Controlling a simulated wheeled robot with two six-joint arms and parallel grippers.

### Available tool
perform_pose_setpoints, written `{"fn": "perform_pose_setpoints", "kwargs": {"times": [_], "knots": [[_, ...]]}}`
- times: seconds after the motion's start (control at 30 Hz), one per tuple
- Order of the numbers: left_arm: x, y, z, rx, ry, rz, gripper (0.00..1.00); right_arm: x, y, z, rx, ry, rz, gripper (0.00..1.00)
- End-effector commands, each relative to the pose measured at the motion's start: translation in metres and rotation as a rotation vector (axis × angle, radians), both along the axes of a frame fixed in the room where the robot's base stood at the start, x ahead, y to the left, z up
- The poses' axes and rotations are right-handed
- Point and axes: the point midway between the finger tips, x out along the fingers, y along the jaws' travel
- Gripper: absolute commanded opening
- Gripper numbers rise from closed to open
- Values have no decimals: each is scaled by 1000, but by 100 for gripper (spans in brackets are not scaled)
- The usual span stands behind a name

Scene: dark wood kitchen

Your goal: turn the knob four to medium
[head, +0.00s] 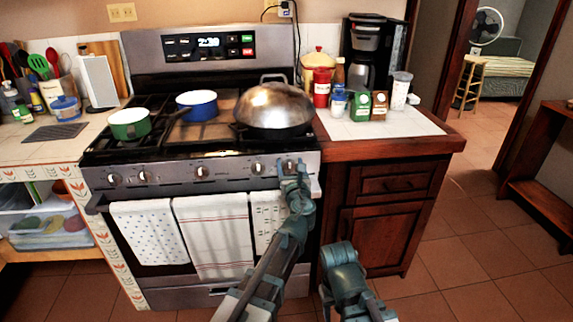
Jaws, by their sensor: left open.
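The stove's front panel (225,174) carries a row of several round metal knobs. Counting from the left, the fourth knob (257,168) is to the left of my left gripper and uncovered. My left gripper (291,172) is open at the panel, right in front of the rightmost knob (289,165), and partly hides it. I cannot tell whether the fingers touch that knob. The knobs' exact pointer angles are too small to read. Part of my right arm shows low in the middle, but its gripper is not visible.
On the stove stand a green pot (129,125), a blue pot (197,106) and a large pan with a domed lid (273,107). Towels (212,236) hang from the oven handle below the knobs. A wooden cabinet (385,215) adjoins on the right; open tiled floor lies beyond.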

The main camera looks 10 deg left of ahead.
Motion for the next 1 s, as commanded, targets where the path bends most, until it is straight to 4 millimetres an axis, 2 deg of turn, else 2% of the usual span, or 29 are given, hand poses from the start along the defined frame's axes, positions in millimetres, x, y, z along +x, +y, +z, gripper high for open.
{"fn": "perform_pose_setpoints", "kwargs": {"times": [0.17, 0.2, 0.57, 1.0], "knots": [[0, 0, 0, 0, 0, 0, 70, 0, 0, 0, 0, 0, 0, 50], [0, 0, 0, 0, 0, 0, 66, 0, 0, 0, 0, 0, 0, 50], [0, 0, 0, -1, 0, 0, 1, 0, 0, 0, 0, 0, 0, 50], [-1, 1, -1, -21, -4, 1, 0, 0, 0, -1, 0, 0, 0, 50]]}}
